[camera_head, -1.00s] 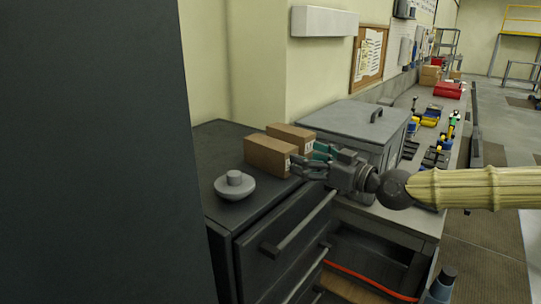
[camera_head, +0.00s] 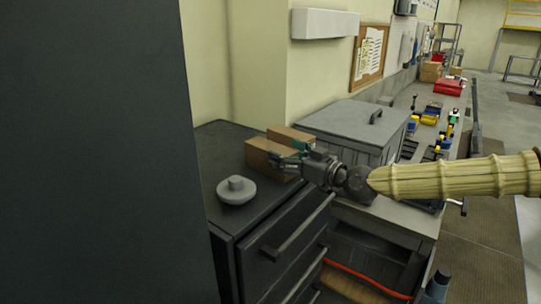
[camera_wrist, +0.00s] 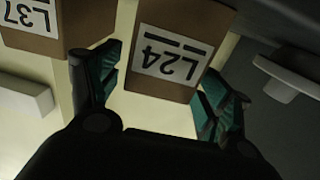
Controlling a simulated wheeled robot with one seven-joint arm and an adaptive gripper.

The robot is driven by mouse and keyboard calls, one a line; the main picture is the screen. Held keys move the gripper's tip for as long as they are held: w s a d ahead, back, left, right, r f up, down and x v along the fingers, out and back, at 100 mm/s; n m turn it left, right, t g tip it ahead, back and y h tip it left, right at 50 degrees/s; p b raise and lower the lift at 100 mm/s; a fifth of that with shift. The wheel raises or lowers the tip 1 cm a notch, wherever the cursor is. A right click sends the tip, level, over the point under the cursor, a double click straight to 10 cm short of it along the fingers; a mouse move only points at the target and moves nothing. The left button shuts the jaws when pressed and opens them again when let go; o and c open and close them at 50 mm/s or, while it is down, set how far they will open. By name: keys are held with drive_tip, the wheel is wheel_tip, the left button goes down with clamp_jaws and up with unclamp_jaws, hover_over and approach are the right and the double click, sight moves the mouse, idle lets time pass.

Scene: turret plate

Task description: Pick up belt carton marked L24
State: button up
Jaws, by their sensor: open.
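The belt carton marked L24 is a brown box with a white label; it is the nearer of two cartons on the dark cabinet in the head view (camera_head: 258,157). In the wrist view the L24 carton (camera_wrist: 178,73) appears upside down, its label facing the camera, between the spread fingers. My gripper (camera_head: 285,156) is open at the carton's right end, and its fingers hide part of that end. In the wrist view my gripper (camera_wrist: 160,72) has one teal-padded finger on each side of the carton. I cannot tell whether either finger touches it.
A second carton, marked L37 (camera_wrist: 35,22), stands close behind; it shows in the head view too (camera_head: 291,136). A grey round dish (camera_head: 236,191) sits in front on the cabinet top (camera_head: 222,148). A grey lidded bin (camera_head: 350,121) stands to the right.

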sight(279, 149)
drive_tip(key=shift+p+x, duration=0.75)
drive_tip(key=shift+x, duration=0.85)
drive_tip(key=shift+d, duration=0.1)
drive_tip(key=c, duration=1.3)
drive_tip(key=shift+w, duration=0.1)
drive_tip(key=shift+c, duration=0.2)
